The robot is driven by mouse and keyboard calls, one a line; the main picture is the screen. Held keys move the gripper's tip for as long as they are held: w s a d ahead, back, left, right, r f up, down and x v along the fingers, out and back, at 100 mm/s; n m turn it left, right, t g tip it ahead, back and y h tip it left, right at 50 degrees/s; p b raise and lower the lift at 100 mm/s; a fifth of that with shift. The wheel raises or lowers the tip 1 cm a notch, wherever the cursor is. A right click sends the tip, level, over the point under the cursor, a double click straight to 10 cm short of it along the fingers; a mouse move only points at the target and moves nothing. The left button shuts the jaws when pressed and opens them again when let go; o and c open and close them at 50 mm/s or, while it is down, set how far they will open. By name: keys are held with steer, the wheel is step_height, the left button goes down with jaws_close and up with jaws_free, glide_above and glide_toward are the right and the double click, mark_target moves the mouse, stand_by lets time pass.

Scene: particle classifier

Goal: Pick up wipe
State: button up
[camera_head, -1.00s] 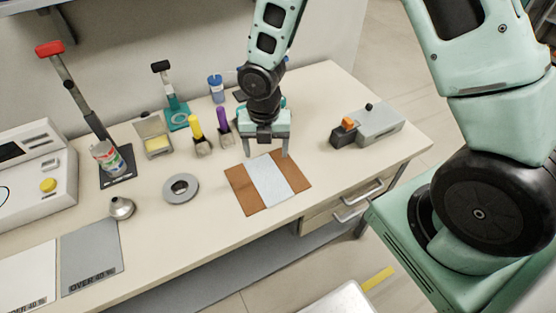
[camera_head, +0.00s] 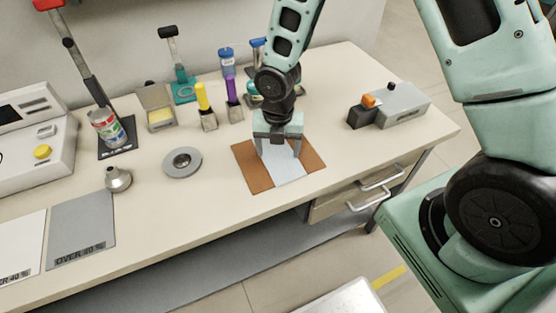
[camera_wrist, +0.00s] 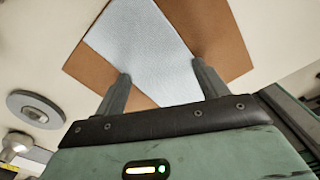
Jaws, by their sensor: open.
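The wipe (camera_head: 289,172) is a pale blue-white strip lying flat across a brown mat (camera_head: 251,172) on the bench. In the wrist view the wipe (camera_wrist: 143,50) runs diagonally across the brown mat (camera_wrist: 218,35). My gripper (camera_head: 280,155) points down over the wipe, with its fingers apart and nothing between them. In the wrist view my gripper (camera_wrist: 160,75) has one fingertip near each side of the strip. I cannot tell whether the fingertips touch the mat. The gripper hides the far part of the wipe in the head view.
A grey ring (camera_head: 182,162) and a metal funnel (camera_head: 118,179) stand to the left. Yellow (camera_head: 203,97) and purple (camera_head: 231,90) upright items stand behind. A grey device with an orange part (camera_head: 400,105) stands to the right. The bench front near the mat is clear.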

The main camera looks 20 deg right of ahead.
steer(key=shift+f, duration=0.15)
jaws_close()
stand_by(0.4)
step_height(320, 180, up, 12)
steer(key=p, duration=1.1)
steer(key=shift+p, duration=0.35)
